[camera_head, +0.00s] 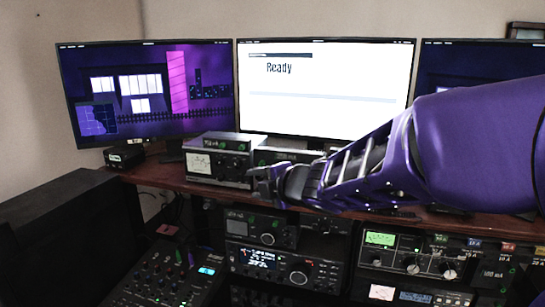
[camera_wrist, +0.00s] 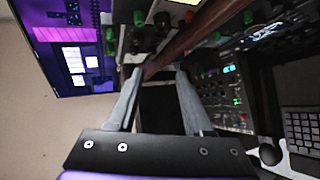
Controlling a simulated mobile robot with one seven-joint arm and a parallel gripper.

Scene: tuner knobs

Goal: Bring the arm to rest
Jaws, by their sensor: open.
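My purple arm reaches in from the right in the head view, in front of the desk and screens. My gripper (camera_head: 262,182) is at its left end, in front of the small radio unit (camera_head: 217,160) on the shelf. In the wrist view my gripper (camera_wrist: 155,75) shows two grey fingers spread apart with nothing between them. Past the fingertips are the brown shelf edge (camera_wrist: 185,42) and dark equipment. From these views I cannot tell whether the fingertips touch anything.
The middle screen (camera_head: 325,90) reads "Ready". A left screen (camera_head: 150,95) stands beside it. Radio units with knobs (camera_head: 285,268) sit under the shelf (camera_head: 160,178). A mixer (camera_head: 165,275) is at lower left. A keyboard (camera_wrist: 300,130) and mouse (camera_wrist: 268,154) show in the wrist view.

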